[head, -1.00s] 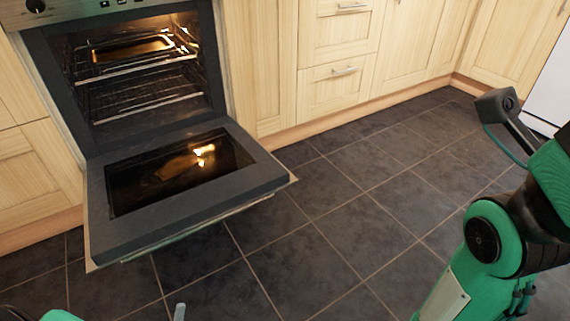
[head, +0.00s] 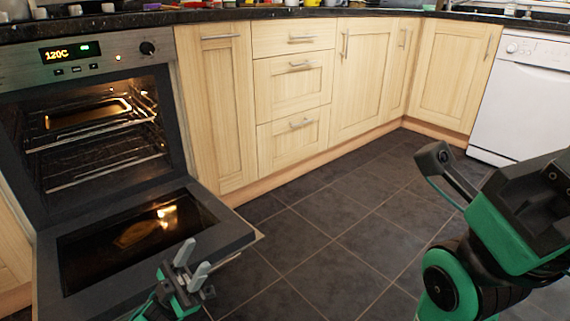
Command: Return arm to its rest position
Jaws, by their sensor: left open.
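My left gripper (head: 192,262) shows at the bottom of the head view, its two grey fingers apart and nothing between them. In the picture it overlaps the lower right part of the open oven door (head: 228,240); I cannot tell its distance from the door. My right arm (head: 500,235), green and black, is folded at the right side of the view. Its gripper fingers cannot be made out.
The oven (head: 95,130) stands open and lit, its door folded down, with a tray (head: 88,113) on the upper rack. Wooden cabinets (head: 290,85) and a white dishwasher (head: 525,95) line the walls. The dark tiled floor (head: 330,245) is clear between the door and my right arm.

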